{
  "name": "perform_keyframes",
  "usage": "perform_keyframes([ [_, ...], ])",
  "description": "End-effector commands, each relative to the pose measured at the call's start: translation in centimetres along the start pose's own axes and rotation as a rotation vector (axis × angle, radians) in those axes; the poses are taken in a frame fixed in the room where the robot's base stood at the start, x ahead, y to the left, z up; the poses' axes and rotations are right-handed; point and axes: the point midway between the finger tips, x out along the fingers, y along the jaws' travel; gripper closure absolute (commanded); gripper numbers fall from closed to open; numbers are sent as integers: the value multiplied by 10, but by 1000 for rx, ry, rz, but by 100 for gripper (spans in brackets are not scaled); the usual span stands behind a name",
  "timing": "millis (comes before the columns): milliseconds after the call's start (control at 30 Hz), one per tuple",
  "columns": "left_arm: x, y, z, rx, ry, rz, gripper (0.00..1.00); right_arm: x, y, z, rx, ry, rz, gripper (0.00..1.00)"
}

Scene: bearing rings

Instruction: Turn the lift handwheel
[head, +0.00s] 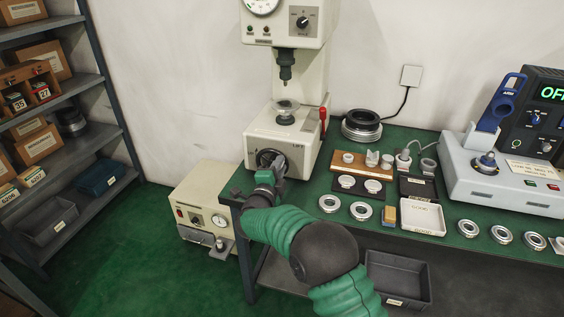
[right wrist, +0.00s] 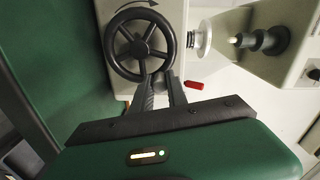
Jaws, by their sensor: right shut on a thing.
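The lift handwheel (head: 268,156) is a black spoked wheel on the front of the cream press base (head: 292,138). In the right wrist view the handwheel (right wrist: 122,42) shows its spokes and a curved arrow marked beside it. My right gripper (head: 267,172) is at the wheel's lower edge in the head view. In the right wrist view its two dark fingers (right wrist: 163,82) come together at the rim and are shut on the handwheel there. The fingertips partly hide the exact contact. My left gripper is not in view.
A red-handled lever (head: 323,116) stands at the press's right side. A wooden block with small parts (head: 350,170), bearing rings (head: 361,211) and a white tray (head: 422,230) lie on the green bench. A cream box (head: 203,210) stands left of the bench; shelves are at far left.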

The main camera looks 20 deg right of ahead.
Motion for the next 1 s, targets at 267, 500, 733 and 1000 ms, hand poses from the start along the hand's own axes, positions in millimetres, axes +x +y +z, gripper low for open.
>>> perform_keyframes([
  [267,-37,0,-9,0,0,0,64,-2,-15,10,-261,-1,7,100],
  [500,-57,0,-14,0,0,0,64,-2,-20,19,-475,4,9,100],
  [733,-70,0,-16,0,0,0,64,-2,-21,26,-629,8,14,100],
  [1000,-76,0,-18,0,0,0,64,-2,-21,31,-729,9,16,100],
])
